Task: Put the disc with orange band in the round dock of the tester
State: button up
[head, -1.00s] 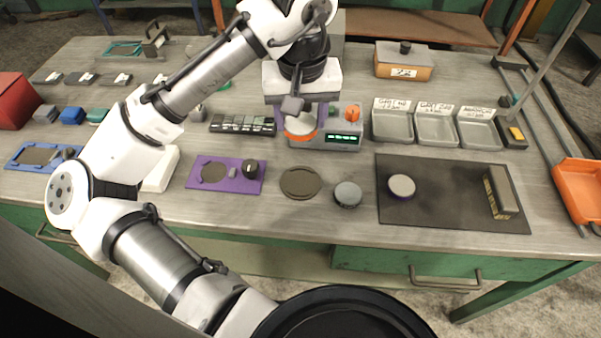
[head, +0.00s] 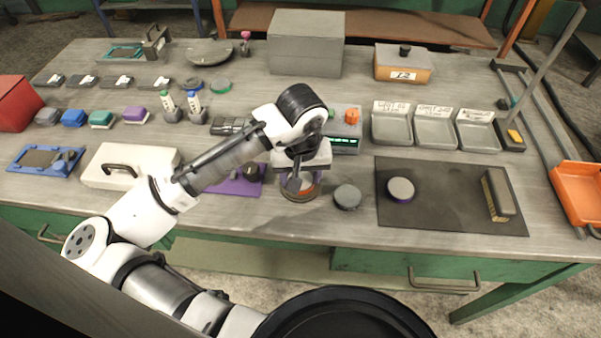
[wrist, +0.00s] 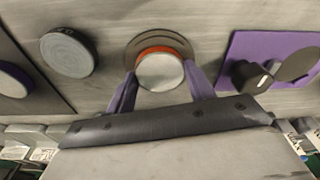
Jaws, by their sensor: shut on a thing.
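The disc with the orange band (wrist: 160,72) has a pale grey face and sits between the two purple fingers of my gripper (wrist: 161,84). In the head view my gripper (head: 301,186) is shut on it, over a flat dark round pad (head: 290,195). The pad shows behind the disc in the wrist view (wrist: 160,38); whether the disc touches it I cannot tell. A purple plate (head: 247,188) with a black knob lies just left of my gripper, partly hidden by my arm. The wrist view shows this plate (wrist: 237,56) with a dark round area (wrist: 299,64).
A plain grey disc (head: 347,196) stands close right of my gripper. A dark mat (head: 450,205) holds a disc with a purple side (head: 400,189) and a block (head: 499,192). A grey device with a green display (head: 344,141) is behind. A white case (head: 128,166) is left.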

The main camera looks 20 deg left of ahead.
jog(key=shift+f, duration=0.1)
jog(key=o, duration=1.3)
jog(key=shift+o, duration=0.2)
notch_tip(320, 180, up, 12)
jog(key=s, duration=0.1)
jog(key=shift+s+d, duration=0.15)
jog(key=shift+d, duration=0.2)
